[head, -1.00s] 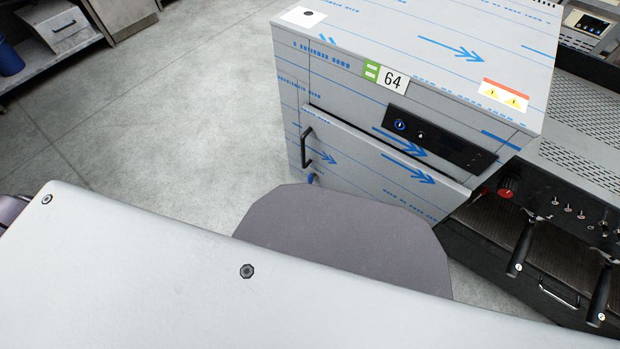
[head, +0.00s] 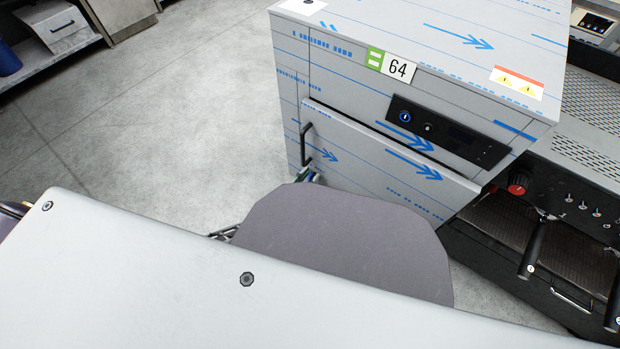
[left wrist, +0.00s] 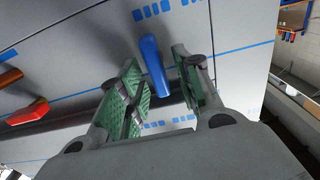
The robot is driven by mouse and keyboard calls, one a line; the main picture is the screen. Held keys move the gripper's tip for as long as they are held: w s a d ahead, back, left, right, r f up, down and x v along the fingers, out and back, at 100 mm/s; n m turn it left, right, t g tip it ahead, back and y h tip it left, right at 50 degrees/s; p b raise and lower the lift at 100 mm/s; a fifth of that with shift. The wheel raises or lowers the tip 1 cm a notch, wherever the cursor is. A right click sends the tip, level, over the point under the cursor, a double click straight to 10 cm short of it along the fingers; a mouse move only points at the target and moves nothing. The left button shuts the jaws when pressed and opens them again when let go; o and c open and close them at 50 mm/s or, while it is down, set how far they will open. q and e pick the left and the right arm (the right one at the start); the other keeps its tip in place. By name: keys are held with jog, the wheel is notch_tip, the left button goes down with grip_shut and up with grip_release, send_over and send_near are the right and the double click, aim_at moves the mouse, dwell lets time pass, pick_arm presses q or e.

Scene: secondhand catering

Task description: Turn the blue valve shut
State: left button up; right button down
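The blue valve handle (left wrist: 153,66) shows in the left wrist view as a long blue lever in front of the film-covered steel side of a cabinet. My left gripper (left wrist: 157,72) is open, with green-padded fingers on either side of the lever's lower part. I cannot tell whether either finger touches it. My right gripper is not in view.
The steel cabinet (head: 345,150) has a dark handle (head: 306,146) and a control panel (head: 448,132). A red handle (left wrist: 38,109) and an orange handle (left wrist: 10,78) lie left of the valve. A coffee machine (head: 560,200) stands at right. Open floor (head: 180,110) lies left.

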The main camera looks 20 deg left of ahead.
pick_arm(q)
jog(key=shift+w+d, duration=0.15)
jog(key=shift+w, duration=0.2)
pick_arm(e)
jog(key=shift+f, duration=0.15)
pick_arm(q)
grip_shut()
